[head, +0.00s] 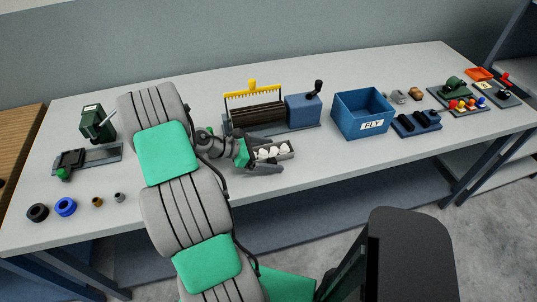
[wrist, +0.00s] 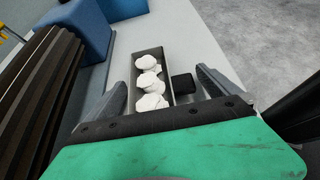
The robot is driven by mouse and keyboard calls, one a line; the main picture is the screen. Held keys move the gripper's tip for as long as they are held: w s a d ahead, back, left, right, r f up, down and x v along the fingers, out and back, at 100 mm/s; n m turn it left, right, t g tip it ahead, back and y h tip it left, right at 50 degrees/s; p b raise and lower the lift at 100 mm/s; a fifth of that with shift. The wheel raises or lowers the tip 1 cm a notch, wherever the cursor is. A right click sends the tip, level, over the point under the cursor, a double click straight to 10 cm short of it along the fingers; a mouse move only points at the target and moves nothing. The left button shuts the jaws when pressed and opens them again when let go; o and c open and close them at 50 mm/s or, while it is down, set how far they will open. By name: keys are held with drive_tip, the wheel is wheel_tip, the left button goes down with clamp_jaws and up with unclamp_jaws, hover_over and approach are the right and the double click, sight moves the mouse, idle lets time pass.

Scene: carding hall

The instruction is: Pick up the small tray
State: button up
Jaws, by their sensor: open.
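The small tray (head: 289,155) is a narrow grey box holding several white lumps, near the table's front edge in the head view. In the wrist view the tray (wrist: 169,78) lies lengthwise away from me, with a black block (wrist: 184,86) close against its right side. My gripper (head: 266,159) is open at the tray. In the wrist view my gripper (wrist: 160,82) has one finger on each side of the tray, with a gap visible on both sides. The tray's near end is hidden behind my gripper's body.
A brown roller device with a yellow comb (head: 254,93) and a blue block with a crank (head: 302,109) stand just behind the tray. A blue bin marked FLY (head: 361,108) is to the right. The table (head: 325,160) is bare between tray and bin.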

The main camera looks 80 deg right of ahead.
drive_tip(key=c, duration=1.3)
drive_tip(key=shift+c, duration=0.7)
drive_tip(key=shift+r, duration=0.1)
